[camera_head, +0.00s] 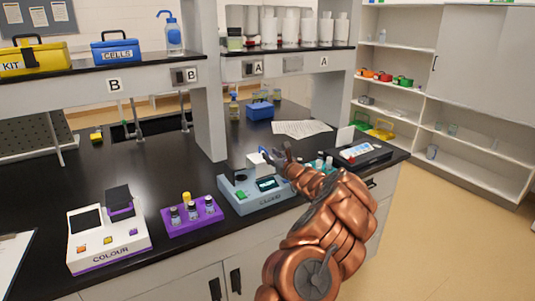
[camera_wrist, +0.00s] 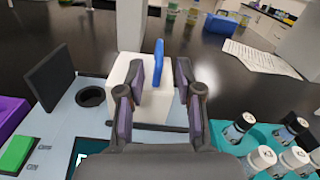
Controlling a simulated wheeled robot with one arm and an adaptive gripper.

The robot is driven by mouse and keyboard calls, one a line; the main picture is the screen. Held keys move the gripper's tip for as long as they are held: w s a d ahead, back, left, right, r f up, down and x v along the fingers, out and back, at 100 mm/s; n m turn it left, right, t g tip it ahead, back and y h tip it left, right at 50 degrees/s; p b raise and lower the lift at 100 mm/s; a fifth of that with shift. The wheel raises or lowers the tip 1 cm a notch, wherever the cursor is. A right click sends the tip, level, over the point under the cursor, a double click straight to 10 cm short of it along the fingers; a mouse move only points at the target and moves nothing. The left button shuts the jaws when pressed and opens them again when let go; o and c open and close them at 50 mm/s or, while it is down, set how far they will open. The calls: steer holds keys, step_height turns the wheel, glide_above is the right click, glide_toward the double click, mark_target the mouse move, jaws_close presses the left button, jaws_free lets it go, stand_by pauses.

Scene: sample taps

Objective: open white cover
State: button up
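The white cover (camera_wrist: 126,72) is a boxy block on the blue-grey instrument (camera_wrist: 60,128), with an upright blue tab (camera_wrist: 158,62). In the head view the cover (camera_head: 255,159) stands at the back right of the instrument (camera_head: 240,200). My gripper (camera_wrist: 160,82) is open in the wrist view, its fingers apart. The left finger hides part of the cover. In the head view my gripper (camera_head: 277,154) is just right of the cover.
A teal rack of capped vials (camera_wrist: 265,155) is close on the right. A dark upright flap (camera_wrist: 55,78) and round well (camera_wrist: 90,96) are left of the cover. A purple vial rack (camera_head: 190,217) and white colour meter (camera_head: 105,235) stand further left. Bench behind is mostly clear.

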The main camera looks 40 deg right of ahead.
steer(key=s+a, duration=0.1)
steer(key=s, duration=0.5)
stand_by(0.4)
steer(key=shift+a+r, duration=0.1)
